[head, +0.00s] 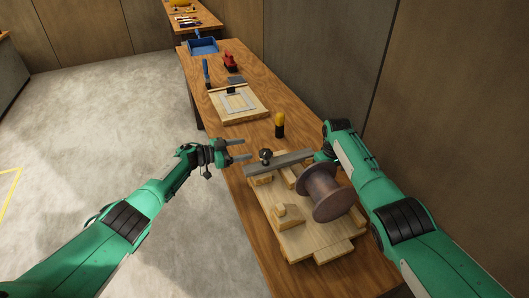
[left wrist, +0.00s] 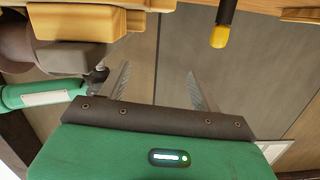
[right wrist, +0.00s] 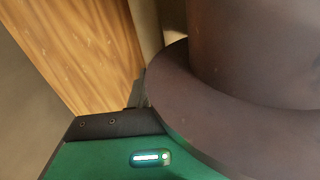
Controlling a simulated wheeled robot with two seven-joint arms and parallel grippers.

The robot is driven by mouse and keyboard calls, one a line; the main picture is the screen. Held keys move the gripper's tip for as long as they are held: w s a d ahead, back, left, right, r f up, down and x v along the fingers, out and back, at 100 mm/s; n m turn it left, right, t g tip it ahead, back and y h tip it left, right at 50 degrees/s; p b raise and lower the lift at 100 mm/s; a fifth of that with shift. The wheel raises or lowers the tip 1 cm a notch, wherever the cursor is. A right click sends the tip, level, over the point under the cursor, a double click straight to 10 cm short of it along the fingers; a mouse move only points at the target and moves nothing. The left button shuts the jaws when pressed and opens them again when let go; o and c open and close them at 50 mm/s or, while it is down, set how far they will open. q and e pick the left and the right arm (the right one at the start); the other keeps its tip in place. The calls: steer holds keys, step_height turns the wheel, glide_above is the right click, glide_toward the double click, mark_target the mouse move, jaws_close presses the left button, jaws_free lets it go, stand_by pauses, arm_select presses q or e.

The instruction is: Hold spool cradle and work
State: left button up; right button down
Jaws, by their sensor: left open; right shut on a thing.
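A dark brown steel spool (head: 322,190) sits tilted in a light wooden cradle (head: 300,240) on the bench. A grey metal bar (head: 282,164) with a black knob (head: 265,155) lies across the cradle's far end. My left gripper (head: 240,152) is open and empty, left of the bar and apart from it; its spread fingers show in the left wrist view (left wrist: 157,90). My right gripper is at the spool's far side, its fingers mostly hidden by the spool's flange (right wrist: 180,100) in the right wrist view. It appears shut on the spool at that flange.
A yellow-topped black tool (head: 279,125) stands just beyond the cradle. Farther along the bench (head: 223,145) are a wooden board with a grey frame (head: 238,102), a red tool (head: 229,62) and a blue tray (head: 203,47). A wall (head: 330,70) runs along the right.

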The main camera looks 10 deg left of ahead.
arm_select(q)
steer(key=n+t+y, duration=0.2)
steer(key=t, duration=0.1)
steer(key=n+t+y, duration=0.6)
steer(key=n+y, duration=0.3)
glide_toward(263, 157)
steer(key=w, duration=0.4)
steer(key=w+d, duration=0.1)
steer(key=w, duration=0.3)
steer(key=w+d, duration=0.1)
steer(key=w, duration=0.3)
steer(key=shift+w+d, duration=0.1)
steer(key=shift+w, duration=0.05)
steer(key=c, duration=1)
